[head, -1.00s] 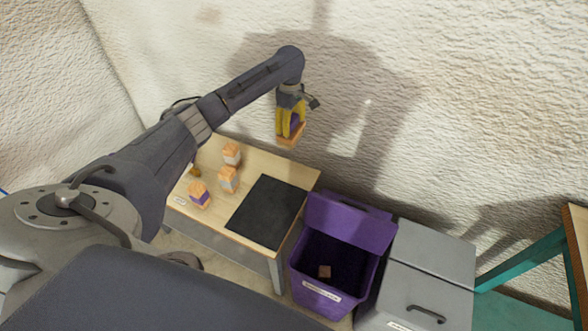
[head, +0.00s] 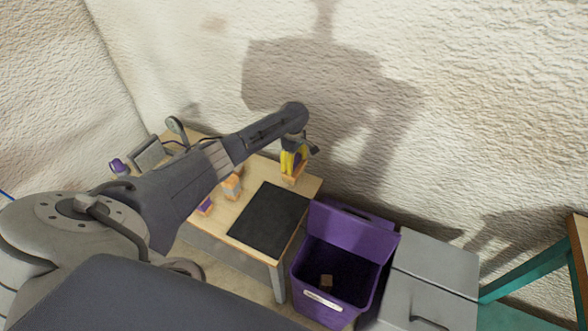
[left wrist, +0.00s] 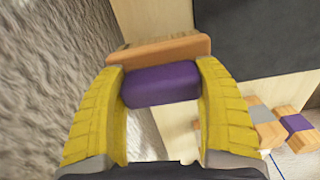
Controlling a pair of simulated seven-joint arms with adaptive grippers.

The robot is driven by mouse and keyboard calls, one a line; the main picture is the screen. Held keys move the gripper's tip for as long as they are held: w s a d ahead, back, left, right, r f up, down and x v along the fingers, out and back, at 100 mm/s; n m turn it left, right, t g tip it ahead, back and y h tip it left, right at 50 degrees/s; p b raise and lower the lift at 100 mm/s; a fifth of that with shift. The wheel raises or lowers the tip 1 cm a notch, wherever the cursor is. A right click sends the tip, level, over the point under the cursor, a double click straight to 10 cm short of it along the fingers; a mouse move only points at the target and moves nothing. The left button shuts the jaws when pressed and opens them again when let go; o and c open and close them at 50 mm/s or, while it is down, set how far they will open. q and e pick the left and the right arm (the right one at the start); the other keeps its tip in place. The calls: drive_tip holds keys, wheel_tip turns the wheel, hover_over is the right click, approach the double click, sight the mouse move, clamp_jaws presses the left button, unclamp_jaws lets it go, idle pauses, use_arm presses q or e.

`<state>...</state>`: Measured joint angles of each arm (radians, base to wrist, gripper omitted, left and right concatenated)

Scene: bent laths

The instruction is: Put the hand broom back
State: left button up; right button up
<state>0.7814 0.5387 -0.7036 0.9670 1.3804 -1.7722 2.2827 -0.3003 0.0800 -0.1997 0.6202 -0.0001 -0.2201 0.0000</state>
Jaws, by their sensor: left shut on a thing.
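My left gripper (head: 293,168) has yellow fingers and is shut on a wooden piece with a purple middle (left wrist: 160,84). In the left wrist view the fingers grip the purple part, and a flat orange-wood end lies beyond it. In the head view the piece is at the back right of the small wooden table, beside the black mat (head: 268,222); I cannot tell whether it touches the tabletop. I cannot make out a hand broom in either view. My right gripper is not in view.
Wooden blocks with a grey band (head: 232,187) and a purple band (head: 206,206) stand left of the mat, partly behind my arm. An open purple bin (head: 345,238) with a small block inside stands right of the table. Beyond it is a grey lidded box (head: 433,268).

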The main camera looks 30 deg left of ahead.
use_arm(q)
drive_tip(key=shift+f, duration=1.85)
drive_tip(key=o, duration=1.2)
drive_tip(key=shift+f, duration=0.15)
drive_tip(key=shift+o, duration=0.2)
wheel_tip(320, 180, up, 12)
drive_tip(key=shift+r, duration=0.2)
drive_tip(key=shift+o, duration=0.3)
